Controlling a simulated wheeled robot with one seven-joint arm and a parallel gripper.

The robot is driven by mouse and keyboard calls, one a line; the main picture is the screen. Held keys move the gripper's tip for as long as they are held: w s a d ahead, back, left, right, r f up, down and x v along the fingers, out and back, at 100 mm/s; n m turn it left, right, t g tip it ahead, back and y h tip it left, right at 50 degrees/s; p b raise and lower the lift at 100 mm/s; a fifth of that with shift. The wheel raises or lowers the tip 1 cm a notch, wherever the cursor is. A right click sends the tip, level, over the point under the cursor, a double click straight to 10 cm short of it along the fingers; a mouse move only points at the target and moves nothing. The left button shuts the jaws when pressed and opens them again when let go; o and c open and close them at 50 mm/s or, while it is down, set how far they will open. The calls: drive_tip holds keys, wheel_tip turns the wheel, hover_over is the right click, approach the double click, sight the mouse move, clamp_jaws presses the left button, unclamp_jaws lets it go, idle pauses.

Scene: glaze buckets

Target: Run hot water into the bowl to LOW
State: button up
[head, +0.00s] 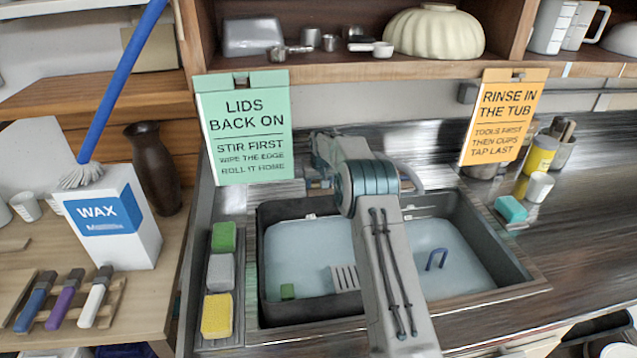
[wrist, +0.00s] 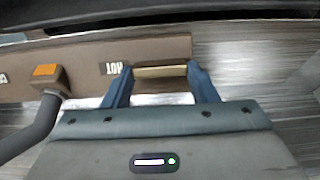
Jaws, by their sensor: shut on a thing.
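My gripper (wrist: 159,84) is shut on a pale tan bar-shaped handle (wrist: 160,71) in the wrist view. The word HOT (wrist: 113,68) is printed upside down on the brown panel just left of it. In the head view my arm reaches over the dark sink basin (head: 262,285) to the back of the sink and hides my fingertips. The basin holds pale bluish water (head: 310,248). A grey curved spout (head: 408,174) shows partly behind my arm. I see no LOW mark. Whether water is running cannot be told.
A green block, a slotted white piece and a blue handle (head: 436,258) show in the basin. Sponges (head: 217,315) line its left side. A wax box (head: 110,215) stands further left. Two hanging signs (head: 245,130) flank my arm. A cream bowl (head: 435,32) sits on the shelf above.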

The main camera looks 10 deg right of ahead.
drive_tip(key=shift+a+f+n+b, duration=0.1)
drive_tip(key=shift+f+n+b, duration=0.2)
drive_tip(key=shift+n+b, duration=0.55)
drive_tip(key=n+b, duration=0.1)
drive_tip(key=n+h, duration=0.1)
drive_tip(key=n, duration=0.1)
drive_tip(key=shift+a+r+b, duration=0.1)
drive_tip(key=shift+r+b, duration=0.15)
drive_tip(key=shift+b, duration=0.1)
drive_tip(key=o, duration=1)
drive_tip(key=b+v, duration=0.2)
drive_tip(key=v, duration=1.2)
drive_tip(key=shift+s+a+f+b, duration=0.1)
drive_tip(key=shift+b, duration=0.3)
